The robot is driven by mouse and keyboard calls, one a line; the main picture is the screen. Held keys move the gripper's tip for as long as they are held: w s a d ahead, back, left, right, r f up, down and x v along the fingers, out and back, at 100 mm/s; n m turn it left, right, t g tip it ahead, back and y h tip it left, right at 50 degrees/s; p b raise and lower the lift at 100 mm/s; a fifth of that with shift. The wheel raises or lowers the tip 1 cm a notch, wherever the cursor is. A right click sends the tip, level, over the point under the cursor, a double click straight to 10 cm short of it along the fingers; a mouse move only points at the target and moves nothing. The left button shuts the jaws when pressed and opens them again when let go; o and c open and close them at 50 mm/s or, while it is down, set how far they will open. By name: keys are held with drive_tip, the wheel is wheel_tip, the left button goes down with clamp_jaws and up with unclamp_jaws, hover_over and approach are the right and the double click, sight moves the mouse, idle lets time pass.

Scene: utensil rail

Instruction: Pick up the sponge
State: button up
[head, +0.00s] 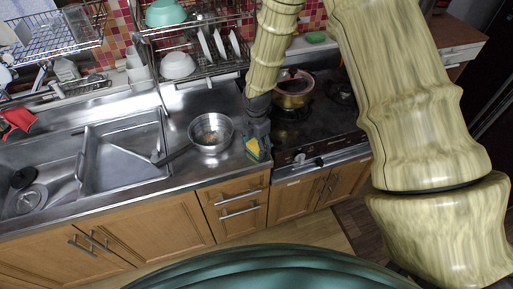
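A yellow and green sponge (253,147) shows at the front of the steel counter, just left of the stove. My gripper (260,142) points down right at the sponge, and its dark fingers overlap the sponge's right side in the picture. The fingers are small and partly hidden, so I cannot tell whether they are closed on the sponge. I also cannot tell whether the sponge rests on the counter or hangs just above it.
A steel bowl (211,132) stands left of my gripper, with a dark-handled pan beside it. A pot (293,90) sits on the stove (325,125) at the right. The sink (120,155) is at the left. A dish rack (205,65) with plates and bowls is behind.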

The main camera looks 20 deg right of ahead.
drive_tip(key=shift+c, duration=1.4)
drive_tip(key=shift+r+b, duration=0.95)
drive_tip(key=shift+r, duration=0.35)
drive_tip(key=s+a+r+b, duration=0.2)
drive_tip(key=s+a+b, duration=0.3)
drive_tip(key=a, duration=0.8)
drive_tip(key=s, duration=0.3)
drive_tip(key=shift+s+a+r, duration=0.2)
drive_tip(key=shift+s+a, duration=0.05)
drive_tip(key=shift+a, duration=0.05)
drive_tip(key=shift+c, duration=0.2)
